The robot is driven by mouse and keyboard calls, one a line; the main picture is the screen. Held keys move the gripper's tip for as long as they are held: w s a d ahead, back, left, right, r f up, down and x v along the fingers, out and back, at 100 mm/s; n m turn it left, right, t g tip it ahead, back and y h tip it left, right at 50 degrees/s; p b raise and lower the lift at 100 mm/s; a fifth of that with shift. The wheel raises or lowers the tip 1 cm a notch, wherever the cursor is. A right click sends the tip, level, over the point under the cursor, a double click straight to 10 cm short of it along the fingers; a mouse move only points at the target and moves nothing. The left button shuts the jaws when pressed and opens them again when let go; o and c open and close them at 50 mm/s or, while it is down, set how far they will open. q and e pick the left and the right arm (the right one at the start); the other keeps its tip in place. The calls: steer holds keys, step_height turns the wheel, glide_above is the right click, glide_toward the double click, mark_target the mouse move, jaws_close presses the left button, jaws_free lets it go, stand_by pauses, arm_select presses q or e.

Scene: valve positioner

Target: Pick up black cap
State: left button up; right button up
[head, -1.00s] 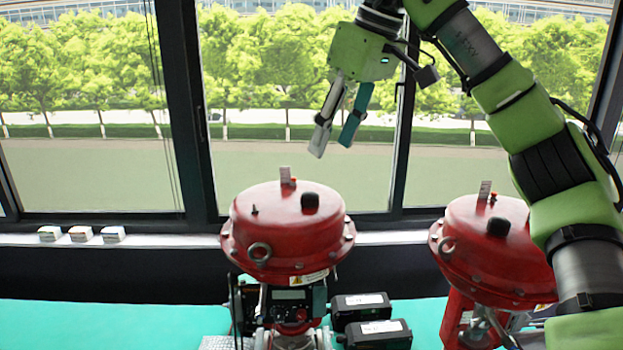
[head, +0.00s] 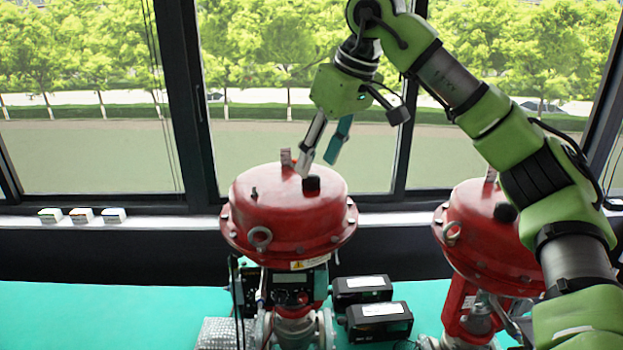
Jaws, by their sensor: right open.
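A small black cap (head: 311,184) sits on top of the red round actuator housing (head: 275,215) of the middle valve. My right gripper (head: 318,168) points down just above the cap, with its fingertips close over it. Its two fingers are apart and nothing is between them. I cannot tell whether a fingertip touches the cap. Another black cap (head: 505,212) sits on the second red valve (head: 480,240) at the right, partly behind my right arm. My left gripper does not show.
A small upright tag (head: 286,157) stands on the housing behind the cap. Two black boxes (head: 378,320) lie on the green table (head: 120,312) beside the valve. Several small boxes (head: 82,215) stand on the window sill. The table's left side is clear.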

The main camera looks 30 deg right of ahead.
mark_target(313, 175)
steer(key=p+x, duration=0.1)
steer(key=x, duration=0.2)
steer(key=shift+f, duration=0.2)
steer(key=shift+w+f, duration=0.15)
steer(key=shift+f, duration=0.1)
steer(key=shift+r, duration=0.1)
steer(key=c, duration=0.8)
